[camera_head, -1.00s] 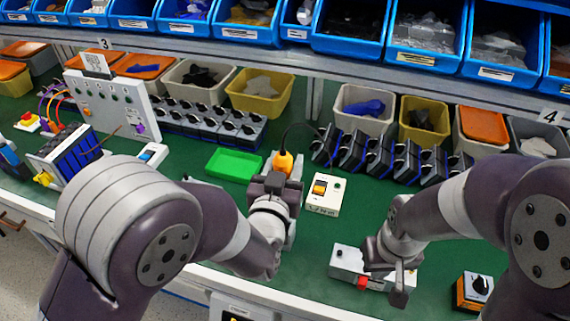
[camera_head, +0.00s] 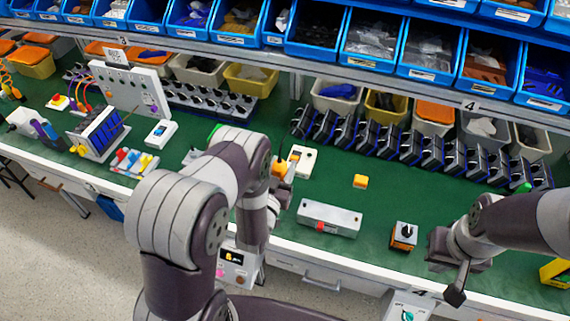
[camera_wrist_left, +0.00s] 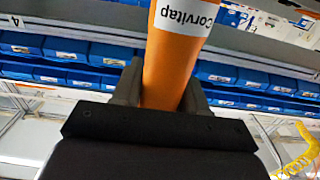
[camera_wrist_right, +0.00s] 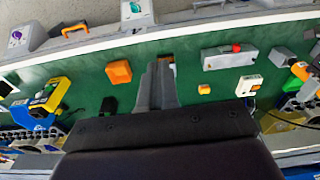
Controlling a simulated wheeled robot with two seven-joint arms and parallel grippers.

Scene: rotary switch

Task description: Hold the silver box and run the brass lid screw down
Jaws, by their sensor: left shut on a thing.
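The silver box (camera_head: 330,218), a long grey block with a red mark on its front, lies near the front of the green bench; it also shows in the right wrist view (camera_wrist_right: 229,57). The brass screw cannot be made out. My left gripper (camera_head: 277,184) is shut on an orange tool (camera_head: 279,168) labelled "Corvitap", which fills the left wrist view (camera_wrist_left: 175,70); it is left of and behind the box. Its tip is hidden. My right gripper (camera_head: 456,290) is well right of the box, apart from it, its fingers together (camera_wrist_right: 160,82).
An orange box with a black knob (camera_head: 404,236) stands between the silver box and my right gripper. A yellow block (camera_head: 360,181) and a white switch box (camera_head: 302,159) lie behind. Rows of black switches (camera_head: 420,148) line the back.

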